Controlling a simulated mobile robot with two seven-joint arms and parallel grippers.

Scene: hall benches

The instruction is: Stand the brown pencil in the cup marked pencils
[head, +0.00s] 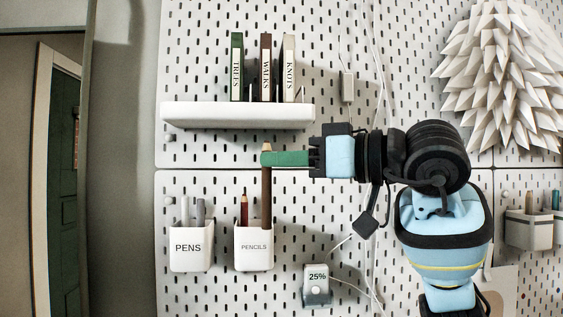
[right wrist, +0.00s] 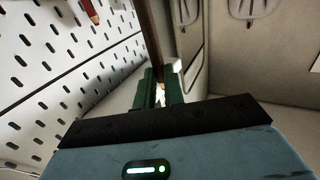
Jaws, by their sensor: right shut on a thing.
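The brown pencil (head: 266,195) is upright, held near its top in my right gripper (head: 268,159), whose green fingers are shut on it. In the right wrist view the pencil (right wrist: 153,35) stands between the green fingers (right wrist: 160,88). The white cup marked PENCILS (head: 254,257) hangs on the pegboard below. The pencil's lower end meets the right part of the cup's rim in the head view; I cannot tell whether it is inside or in front. A reddish-brown pencil (head: 244,208) stands in this cup at the left. My left gripper is not in view.
The cup marked PENS (head: 189,257) with several pens hangs to the left. A white shelf (head: 238,115) with three books is above the gripper. A small device reading 25% (head: 317,277) and white cables are at the lower right. A paper lamp (head: 505,75) hangs at the upper right.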

